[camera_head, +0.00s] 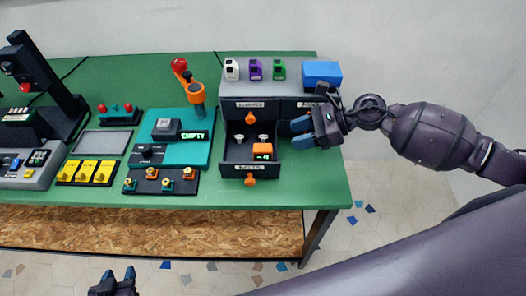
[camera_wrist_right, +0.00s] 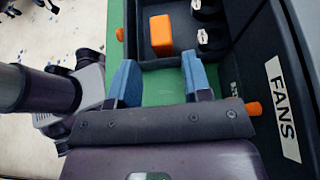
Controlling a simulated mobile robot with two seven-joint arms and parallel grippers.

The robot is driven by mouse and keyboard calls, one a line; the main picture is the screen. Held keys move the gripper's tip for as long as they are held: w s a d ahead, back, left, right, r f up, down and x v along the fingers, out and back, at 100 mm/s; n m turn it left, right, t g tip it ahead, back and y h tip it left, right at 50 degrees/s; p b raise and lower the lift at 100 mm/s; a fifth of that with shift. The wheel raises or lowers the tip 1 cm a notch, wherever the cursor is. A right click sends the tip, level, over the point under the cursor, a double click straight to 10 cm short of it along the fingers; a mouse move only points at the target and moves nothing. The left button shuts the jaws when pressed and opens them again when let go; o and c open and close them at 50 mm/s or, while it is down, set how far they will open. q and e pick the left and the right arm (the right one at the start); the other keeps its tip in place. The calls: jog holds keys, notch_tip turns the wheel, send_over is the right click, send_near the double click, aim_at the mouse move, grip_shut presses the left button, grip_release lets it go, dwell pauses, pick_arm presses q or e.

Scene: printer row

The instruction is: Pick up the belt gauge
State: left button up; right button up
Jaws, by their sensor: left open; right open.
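An orange block with a small display, which looks like the belt gauge (camera_head: 262,151), lies in the front right of an open dark drawer (camera_head: 237,170). It also shows in the right wrist view as an orange block (camera_wrist_right: 161,35). My right gripper (camera_head: 299,133) is open and empty, just right of the drawer. In the right wrist view its blue fingertips (camera_wrist_right: 161,78) point toward the drawer, with green table between them and the orange block apart from them. My left gripper (camera_head: 119,275) is open and empty at the lower left, in front of the table.
Two small white-topped pieces (camera_head: 262,139) stand behind the gauge in the drawer. A drawer labelled FANS (camera_wrist_right: 283,110) is beside my right gripper. White, purple and green items and a blue box (camera_head: 322,73) sit on the grey cabinet top. A teal station (camera_head: 195,153) stands left.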

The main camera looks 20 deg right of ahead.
aim_at(264, 147)
jog(key=x, duration=0.4)
jog(key=f+p+x, duration=0.1)
jog(key=x, duration=0.4)
jog(key=shift+s+d+r, duration=0.1)
jog(key=shift+s+d, duration=0.05)
jog(key=shift+d, duration=0.1)
pick_arm(q)
jog(key=shift+w+d+r, duration=0.15)
jog(key=shift+w+r, duration=0.1)
jog(key=shift+r, duration=0.25)
jog(key=shift+w+d+r, duration=0.1)
jog(key=shift+w+r, duration=0.15)
jog(key=shift+r, duration=0.25)
pick_arm(e)
jog(key=c, duration=0.7)
pick_arm(q)
jog(key=shift+s+f, duration=0.15)
jog(key=shift+s, duration=0.1)
